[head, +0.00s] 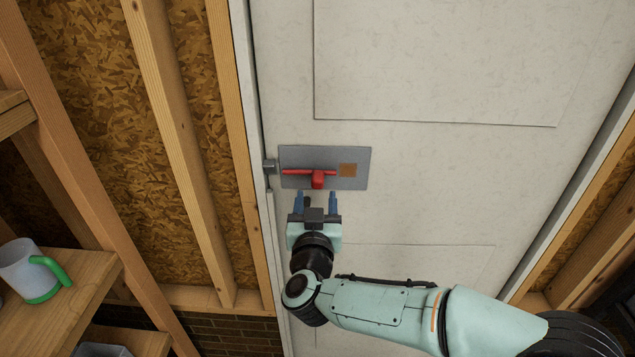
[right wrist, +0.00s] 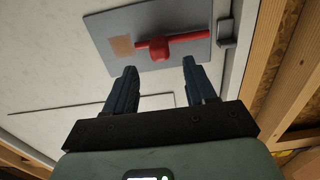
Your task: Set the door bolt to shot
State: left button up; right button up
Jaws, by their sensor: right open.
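The door bolt (head: 318,179) is a red bar with a red knob, on a grey plate (head: 290,156) fixed to the white door (head: 420,200). An orange-brown square (head: 348,170) is on the plate to the right of the bar. A grey keeper (head: 269,167) sits on the door frame at left, and a gap shows between it and the bar's left end. My right gripper (head: 318,196) is open just below the knob. In the right wrist view the red knob (right wrist: 160,50) appears beyond and between the two fingertips, apart from them. My left gripper is not seen.
A wooden shelf (head: 60,300) at lower left holds a white mug (head: 22,268) with a green handle. Wooden studs (head: 170,130) and chipboard stand left of the door. The door face around the plate is clear.

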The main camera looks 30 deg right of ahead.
aim_at(317, 185)
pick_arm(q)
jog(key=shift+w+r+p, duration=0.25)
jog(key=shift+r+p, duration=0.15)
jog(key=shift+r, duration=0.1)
pick_arm(e)
jog(key=x, duration=0.6)
